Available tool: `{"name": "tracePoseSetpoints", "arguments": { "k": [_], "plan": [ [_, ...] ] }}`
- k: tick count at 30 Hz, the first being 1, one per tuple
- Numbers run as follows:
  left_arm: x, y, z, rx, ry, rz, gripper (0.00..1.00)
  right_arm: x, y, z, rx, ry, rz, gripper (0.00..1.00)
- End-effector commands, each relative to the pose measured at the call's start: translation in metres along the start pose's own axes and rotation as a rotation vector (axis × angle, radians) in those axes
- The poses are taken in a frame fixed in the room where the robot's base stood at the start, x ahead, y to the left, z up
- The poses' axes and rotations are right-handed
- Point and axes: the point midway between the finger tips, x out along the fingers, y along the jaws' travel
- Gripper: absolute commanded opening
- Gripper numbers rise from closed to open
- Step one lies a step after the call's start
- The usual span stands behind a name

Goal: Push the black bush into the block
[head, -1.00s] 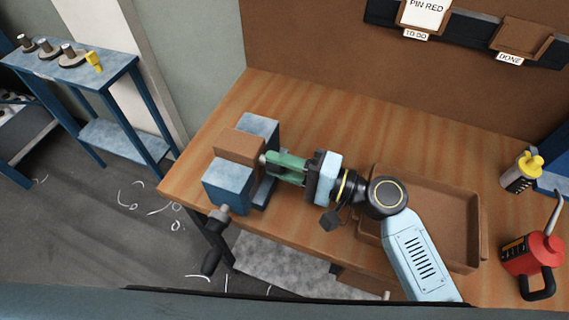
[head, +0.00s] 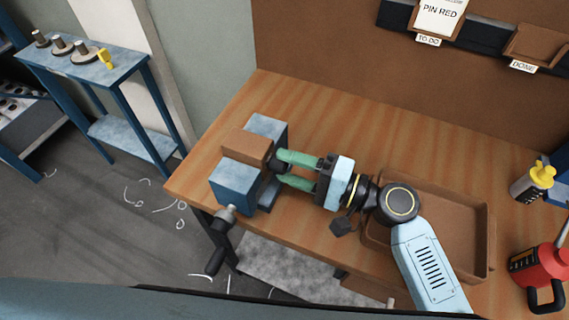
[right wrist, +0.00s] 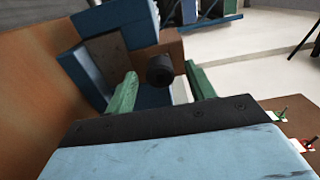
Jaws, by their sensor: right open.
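The brown block (head: 246,146) is clamped between the blue jaws of a vise (head: 236,180) at the table's left end. In the right wrist view the black bush (right wrist: 160,69) sticks out of the block's face (right wrist: 172,47), between my open green fingers and apart from both. In the head view it is a small dark shape (head: 275,165) at the block's right face. How deep it sits is hidden. My right gripper (head: 281,168) is open, its fingertips close to the block. My left gripper is not in view.
A brown tray (head: 464,236) lies under and right of my right arm. A red oil can (head: 538,266) and a yellow-topped bottle (head: 533,182) stand at the right. The vise handle (head: 221,243) sticks out at the front. The wooden table behind my gripper is clear.

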Motion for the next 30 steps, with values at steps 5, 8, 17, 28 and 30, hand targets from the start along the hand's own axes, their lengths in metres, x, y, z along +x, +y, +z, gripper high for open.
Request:
{"name": "tracePoseSetpoints", "arguments": {
  "k": [5,8,17,28,30],
  "plan": [
    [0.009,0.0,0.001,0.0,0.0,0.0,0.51,-0.041,0.003,0.0,-0.002,0.001,0.005,0.54],
    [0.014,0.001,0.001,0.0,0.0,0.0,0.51,-0.064,0.003,0.001,-0.001,0.0,0.004,0.54],
    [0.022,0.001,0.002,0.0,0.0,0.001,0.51,-0.111,0.001,0.0,0.001,0.0,0.001,0.54],
    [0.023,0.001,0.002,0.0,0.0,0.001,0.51,-0.118,0.0,0.0,-0.001,0.0,0.0,0.54],
    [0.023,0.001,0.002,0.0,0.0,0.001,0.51,-0.118,0.0,0.0,0.0,0.0,0.0,0.54]
  ]
}}
